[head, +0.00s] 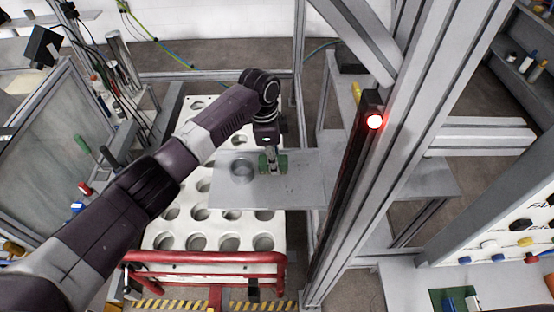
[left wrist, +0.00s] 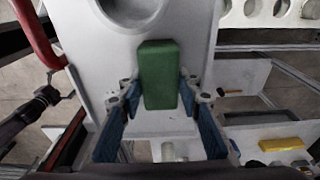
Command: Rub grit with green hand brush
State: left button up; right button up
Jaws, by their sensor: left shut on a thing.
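The green hand brush (head: 265,166) is at the grey metal plate (head: 308,168), right of a round opening in it. My left gripper (head: 272,158) reaches down over the plate and is shut on the brush. In the left wrist view the brush's green block (left wrist: 160,72) sits between the blue fingers of the left gripper (left wrist: 160,92), with the plate (left wrist: 105,60) behind it. I cannot tell whether the bristles touch the plate. A few tiny dark specks, perhaps grit, show on the plate right of the brush. My right gripper is not in view.
A white panel with round holes (head: 168,240) lies under and left of the plate. A red rail (head: 205,257) runs along its front. A grey upright post with a red lamp (head: 375,121) stands close on the right. The plate's right part is clear.

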pick_arm(q)
jog(key=shift+f, duration=0.1)
jog(key=shift+r, duration=3.05)
jog(key=shift+r, duration=0.1)
jog(key=shift+r, duration=1.4)
